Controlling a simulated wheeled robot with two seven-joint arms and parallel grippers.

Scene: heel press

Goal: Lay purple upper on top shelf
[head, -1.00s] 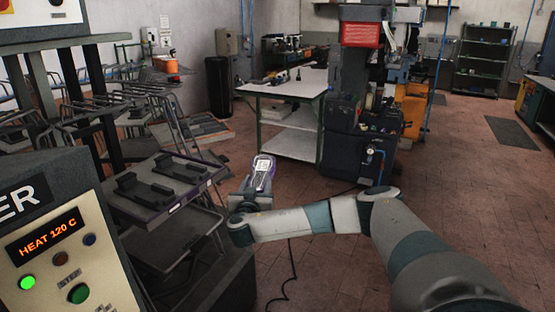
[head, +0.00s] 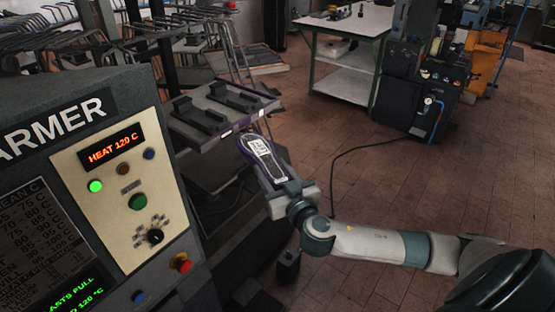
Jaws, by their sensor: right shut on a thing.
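The purple upper (head: 263,157), purple at its edge with a white printed face, is held out in front of my right gripper (head: 280,188). The gripper is shut on its near end. The upper is tilted, its far end pointing up and left, just below and right of a shelf with a purple edge (head: 222,106). That shelf carries dark blocks (head: 200,117) and is the highest tray seen on this rack. A gap seems to lie between upper and shelf, though depth is hard to judge. My left gripper is not in view.
The warmer machine (head: 60,150), with a lit display reading HEAT 120 C, fills the left. Wire racks (head: 90,45) stand behind the shelf. A white-topped table (head: 350,20) and a dark machine (head: 415,85) stand farther back.

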